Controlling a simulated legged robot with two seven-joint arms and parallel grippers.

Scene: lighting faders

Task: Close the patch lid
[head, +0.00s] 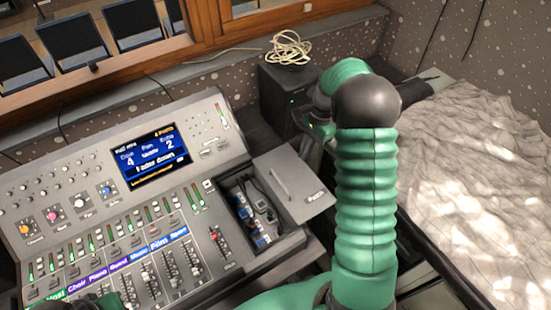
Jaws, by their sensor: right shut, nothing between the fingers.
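The patch lid (302,196) is a grey panel with a bar handle and a printed label. It stands open, swung out to the right of the patch bay (247,212). The bay is an uncovered dark recess in the console's right end, with blue and pale connectors and dark leads inside. My right gripper (319,131) appears just beyond the lid's far right corner, small and partly hidden by my green arm. It is shut and empty, and looks apart from the lid. My left gripper is not seen; only green parts of mine show at the bottom left edge.
The lighting console (150,245) fills the left, with faders, coloured knobs and a blue screen (155,157). A black box (286,95) with a coiled pale cable (289,48) stands behind the lid. A crumpled pale cloth (475,190) covers the right side.

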